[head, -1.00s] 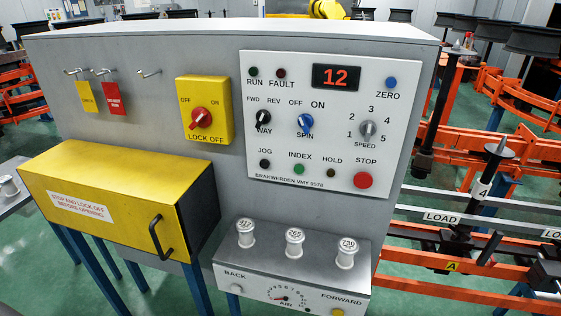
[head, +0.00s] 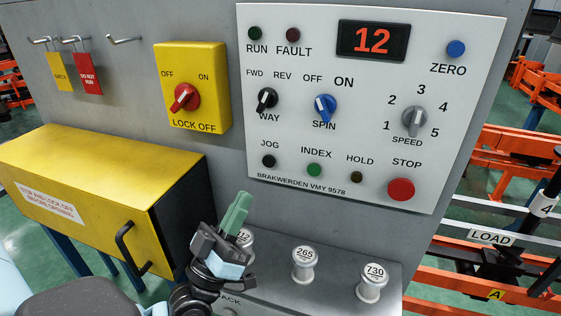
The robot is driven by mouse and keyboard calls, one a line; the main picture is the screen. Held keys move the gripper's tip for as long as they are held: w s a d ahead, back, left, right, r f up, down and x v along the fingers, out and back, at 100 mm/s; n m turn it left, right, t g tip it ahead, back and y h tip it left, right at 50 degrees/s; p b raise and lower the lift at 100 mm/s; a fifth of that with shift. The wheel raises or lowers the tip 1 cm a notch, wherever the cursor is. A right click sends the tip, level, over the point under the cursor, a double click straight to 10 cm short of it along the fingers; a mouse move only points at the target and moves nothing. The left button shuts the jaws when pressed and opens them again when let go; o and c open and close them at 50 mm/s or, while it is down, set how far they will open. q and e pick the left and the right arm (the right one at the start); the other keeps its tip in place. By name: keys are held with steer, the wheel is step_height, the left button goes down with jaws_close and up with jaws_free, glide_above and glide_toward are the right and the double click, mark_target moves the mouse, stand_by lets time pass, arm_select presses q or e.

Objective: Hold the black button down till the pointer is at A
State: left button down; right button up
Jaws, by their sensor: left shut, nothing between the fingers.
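The black JOG button (head: 268,161) is on the lower left of the white control panel (head: 340,186). My left gripper (head: 238,208), with green fingertips, is shut and empty. It is below and left of the black button in the picture, with no contact visible. A yellow plate marked A (head: 496,294) is on the orange rail at the lower right. I cannot make out a pointer at it. My right gripper is not in view.
The green INDEX button (head: 314,170) and red STOP button (head: 401,190) are right of JOG. The black WAY knob (head: 267,99) is above it. White spools (head: 304,264) stand on the ledge below. A yellow box (head: 90,175) with a handle juts out at left.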

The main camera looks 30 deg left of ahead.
mark_target(269, 161)
arm_select(q)
steer(key=shift+s+d+r, duration=0.1)
steer(key=shift+s+r, duration=0.05)
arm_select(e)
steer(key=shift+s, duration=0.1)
